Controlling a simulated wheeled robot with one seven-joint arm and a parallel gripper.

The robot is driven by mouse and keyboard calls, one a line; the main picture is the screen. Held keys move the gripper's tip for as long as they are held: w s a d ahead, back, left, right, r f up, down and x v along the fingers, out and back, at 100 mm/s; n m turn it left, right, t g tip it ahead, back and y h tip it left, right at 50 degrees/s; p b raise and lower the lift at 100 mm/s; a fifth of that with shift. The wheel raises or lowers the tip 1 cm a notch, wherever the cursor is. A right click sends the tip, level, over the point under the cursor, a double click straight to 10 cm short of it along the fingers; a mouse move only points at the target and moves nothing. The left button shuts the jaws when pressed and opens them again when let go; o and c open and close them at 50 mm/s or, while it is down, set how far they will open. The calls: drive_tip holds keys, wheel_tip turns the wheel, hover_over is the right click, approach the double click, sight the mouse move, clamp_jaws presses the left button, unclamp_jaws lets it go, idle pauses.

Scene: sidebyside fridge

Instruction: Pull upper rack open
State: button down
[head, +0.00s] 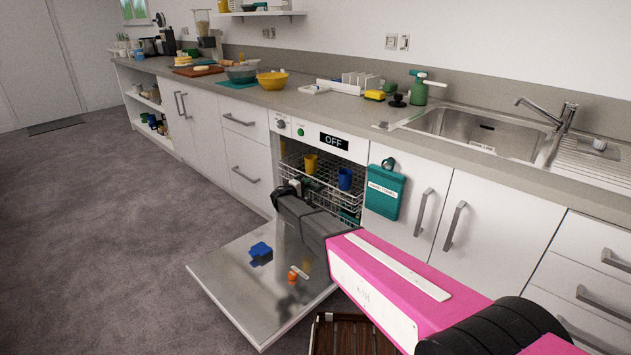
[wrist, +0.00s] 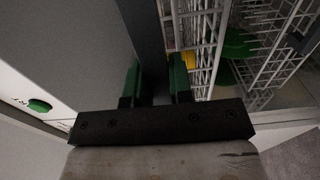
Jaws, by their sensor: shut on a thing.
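The upper rack (head: 322,187) is a white wire basket inside the open dishwasher, holding a yellow cup (head: 311,163) and a blue cup (head: 345,178). My gripper (head: 289,190) is at the rack's front left, below the control panel. In the wrist view, its two green-padded fingers (wrist: 156,82) are close together at the edge of the upper rack (wrist: 204,35). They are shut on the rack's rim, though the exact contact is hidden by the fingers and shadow. My arm hides part of the rack's lower front.
The dishwasher door (head: 245,275) lies folded down, with a blue item (head: 260,250) and an orange item (head: 293,277) showing on it. A brown slatted object (head: 340,337) is at the bottom.

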drive_tip(key=v, duration=3.2)
drive_tip(key=shift+s, duration=0.2)
drive_tip(key=shift+a+f, duration=0.1)
drive_tip(key=c, duration=1)
unclamp_jaws()
drive_tip(key=v, duration=1)
drive_tip(key=shift+s+a, duration=0.25)
drive_tip(key=shift+a, duration=0.05)
drive_tip(key=shift+s, duration=0.1)
